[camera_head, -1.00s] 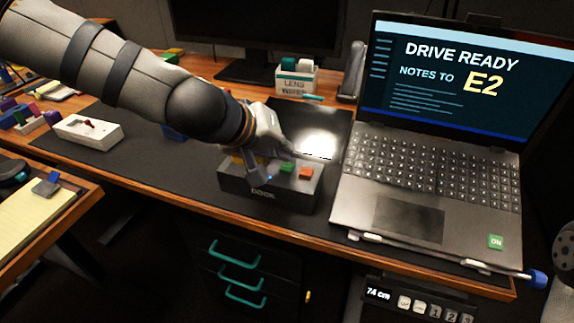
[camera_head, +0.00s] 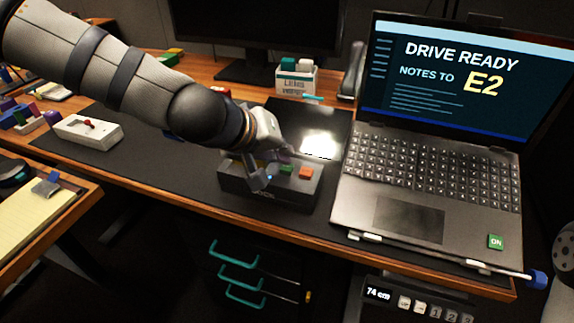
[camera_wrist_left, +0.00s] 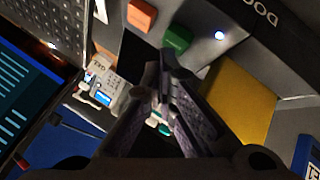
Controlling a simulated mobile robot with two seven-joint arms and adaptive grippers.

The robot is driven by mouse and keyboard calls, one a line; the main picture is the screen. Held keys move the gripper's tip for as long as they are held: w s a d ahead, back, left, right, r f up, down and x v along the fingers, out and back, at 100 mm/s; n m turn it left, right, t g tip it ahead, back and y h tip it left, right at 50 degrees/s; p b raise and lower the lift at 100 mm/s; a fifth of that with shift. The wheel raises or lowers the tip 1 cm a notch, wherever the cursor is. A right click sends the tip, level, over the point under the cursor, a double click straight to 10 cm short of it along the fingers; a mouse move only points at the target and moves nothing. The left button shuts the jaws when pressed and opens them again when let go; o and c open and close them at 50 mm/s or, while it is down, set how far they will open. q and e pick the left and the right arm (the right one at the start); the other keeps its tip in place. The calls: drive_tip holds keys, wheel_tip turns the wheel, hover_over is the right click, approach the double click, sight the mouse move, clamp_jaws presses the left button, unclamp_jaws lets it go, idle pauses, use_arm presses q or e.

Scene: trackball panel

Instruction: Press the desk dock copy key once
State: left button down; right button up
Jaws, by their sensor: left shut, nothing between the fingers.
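The desk dock (camera_head: 297,195) is a dark box on the desk mat in front of the monitor, left of the laptop. Its top carries a green key (camera_head: 287,169) and an orange key (camera_head: 306,173); both also show in the left wrist view, the green key (camera_wrist_left: 178,39) and the orange key (camera_wrist_left: 141,15). A yellow part (camera_wrist_left: 238,98) lies on its other side, mostly hidden in the head view. My left gripper (camera_head: 284,157) is shut and empty over the dock, its tips close to the green key. Contact cannot be told. My right gripper is out of view.
The open laptop (camera_head: 420,185) stands right of the dock. A white lens-wipes box (camera_head: 296,80) stands behind. A white switch box (camera_head: 88,132) lies on the mat at left.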

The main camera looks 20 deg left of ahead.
use_arm(q)
drive_tip(key=shift+f, duration=0.5)
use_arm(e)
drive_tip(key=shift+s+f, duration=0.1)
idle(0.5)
use_arm(q)
drive_tip(key=shift+r, duration=0.1)
drive_tip(key=shift+r+p, duration=0.6)
drive_tip(key=shift+r, duration=0.3)
drive_tip(key=shift+f, duration=0.15)
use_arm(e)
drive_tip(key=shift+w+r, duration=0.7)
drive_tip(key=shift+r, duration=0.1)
use_arm(q)
wheel_tip(320, 180, up, 3)
drive_tip(key=shift+r+p, duration=0.15)
drive_tip(key=shift+p, duration=0.7)
drive_tip(key=shift+r+p, duration=0.6)
drive_tip(key=shift+r, duration=0.45)
drive_tip(key=shift+f, duration=0.1)
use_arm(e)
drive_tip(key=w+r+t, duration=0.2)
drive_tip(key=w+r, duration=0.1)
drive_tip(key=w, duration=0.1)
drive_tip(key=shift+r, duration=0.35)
use_arm(q)
drive_tip(key=shift+f, duration=0.1)
